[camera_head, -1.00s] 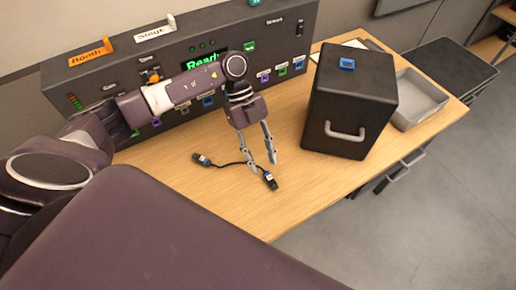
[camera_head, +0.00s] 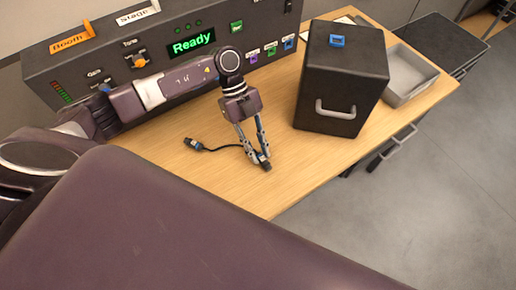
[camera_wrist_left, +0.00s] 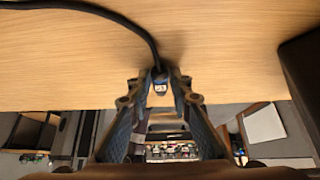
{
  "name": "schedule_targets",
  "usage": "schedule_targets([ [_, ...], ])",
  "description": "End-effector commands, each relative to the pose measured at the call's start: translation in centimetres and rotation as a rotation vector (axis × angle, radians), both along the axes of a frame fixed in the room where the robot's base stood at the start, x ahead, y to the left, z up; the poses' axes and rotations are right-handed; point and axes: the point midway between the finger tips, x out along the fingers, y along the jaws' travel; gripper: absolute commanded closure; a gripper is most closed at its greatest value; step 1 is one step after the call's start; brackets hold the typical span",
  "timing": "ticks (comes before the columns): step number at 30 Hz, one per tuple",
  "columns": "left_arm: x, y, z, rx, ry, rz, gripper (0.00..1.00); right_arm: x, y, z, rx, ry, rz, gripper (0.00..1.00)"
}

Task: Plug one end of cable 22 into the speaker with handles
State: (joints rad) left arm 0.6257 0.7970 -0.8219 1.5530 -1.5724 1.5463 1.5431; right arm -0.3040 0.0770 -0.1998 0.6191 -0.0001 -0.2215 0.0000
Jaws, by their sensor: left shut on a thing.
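A black cable (camera_head: 220,149) with dark blue-black plugs lies on the wooden table. One plug (camera_head: 192,143) rests free at its left end. My left gripper (camera_head: 261,160) is shut on the plug at the other end (camera_head: 266,166), low at the tabletop. In the left wrist view that plug (camera_wrist_left: 160,87) sits between the fingertips and bears a small white label, too small to read surely. The black box-shaped speaker with handles (camera_head: 325,88) stands to the right of the gripper, apart from it. A grey handle shows on its front, and a blue socket (camera_head: 337,41) on its top. My right gripper is not in view.
A dark control console (camera_head: 110,65) with a green "Ready" display (camera_head: 191,43) and coloured ports runs along the back. A grey tray (camera_head: 431,78) lies right of the speaker. The table's front edge is close to the held plug. Bare tabletop lies between gripper and speaker.

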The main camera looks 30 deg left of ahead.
Motion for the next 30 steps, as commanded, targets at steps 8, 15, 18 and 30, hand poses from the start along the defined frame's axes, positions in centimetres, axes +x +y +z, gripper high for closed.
schedule_targets([
  [8,0.0,0.0,0.6,0.000,-0.001,0.001,1.00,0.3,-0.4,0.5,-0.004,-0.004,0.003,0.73],
  [15,0.0,0.0,2.5,0.000,-0.002,0.000,1.00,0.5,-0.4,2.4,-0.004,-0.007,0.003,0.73],
  [18,0.0,0.0,3.3,0.000,-0.002,0.000,1.00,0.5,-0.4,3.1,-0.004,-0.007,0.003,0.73],
  [30,0.0,0.0,5.1,0.000,0.000,0.000,1.00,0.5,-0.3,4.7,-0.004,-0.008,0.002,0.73],
])
